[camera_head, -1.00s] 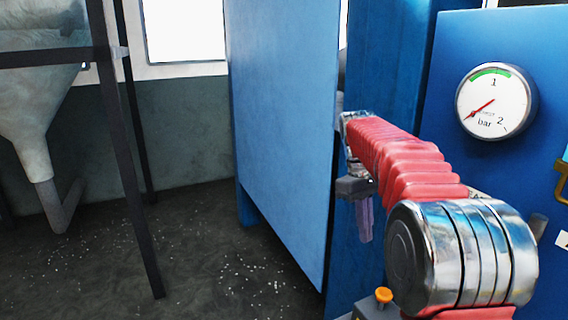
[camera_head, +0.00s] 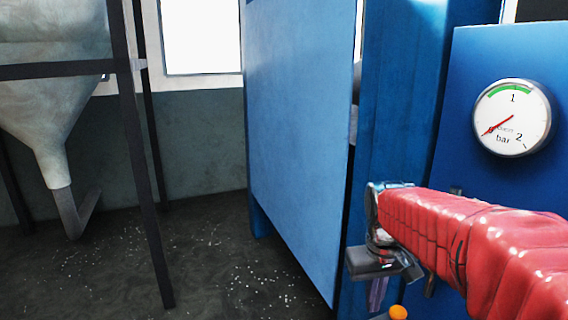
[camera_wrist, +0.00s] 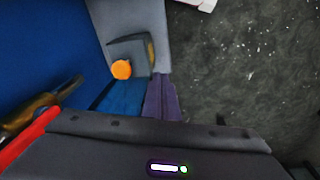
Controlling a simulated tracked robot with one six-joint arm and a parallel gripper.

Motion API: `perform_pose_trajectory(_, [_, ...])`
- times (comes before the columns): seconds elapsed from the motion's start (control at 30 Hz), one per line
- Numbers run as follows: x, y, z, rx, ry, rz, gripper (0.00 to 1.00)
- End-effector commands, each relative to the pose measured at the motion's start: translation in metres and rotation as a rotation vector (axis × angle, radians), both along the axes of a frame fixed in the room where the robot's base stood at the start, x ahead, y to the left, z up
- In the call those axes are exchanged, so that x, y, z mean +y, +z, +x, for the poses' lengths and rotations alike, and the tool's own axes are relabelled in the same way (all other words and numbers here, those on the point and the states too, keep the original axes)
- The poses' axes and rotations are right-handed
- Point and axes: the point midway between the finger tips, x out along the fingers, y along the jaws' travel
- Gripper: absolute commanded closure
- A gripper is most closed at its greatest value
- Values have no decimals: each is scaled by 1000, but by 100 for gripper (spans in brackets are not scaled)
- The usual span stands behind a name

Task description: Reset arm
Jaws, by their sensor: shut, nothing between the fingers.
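My arm in its red sleeve reaches in from the right edge of the head view. My gripper (camera_head: 377,294) hangs at its end, with purple fingers pointing down in front of the blue machine column. In the wrist view the purple fingers (camera_wrist: 160,98) lie together, shut and empty. An orange knob (camera_wrist: 121,69) on a grey box (camera_wrist: 132,52) is beside the fingertips, apart from them. The knob (camera_head: 398,312) also shows at the bottom edge of the head view, just right of the gripper.
A blue panel (camera_head: 298,130) stands left of the arm. A round gauge (camera_head: 512,117) on a blue cabinet has its needle at the low end. A hopper (camera_head: 45,100) on dark legs stands at left. A brass handle (camera_wrist: 38,106) shows in the wrist view. Speckled floor (camera_head: 215,270) is free between.

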Motion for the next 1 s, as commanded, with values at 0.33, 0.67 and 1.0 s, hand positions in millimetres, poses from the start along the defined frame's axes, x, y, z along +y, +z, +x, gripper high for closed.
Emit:
perform_pose_trajectory(0.33, [13, -2, -62, -116, -71, 34, 100])
perform_pose_trajectory(0.67, [23, -8, -116, -213, -101, 61, 100])
perform_pose_trajectory(1.0, [29, -8, -163, -307, -90, 75, 100])
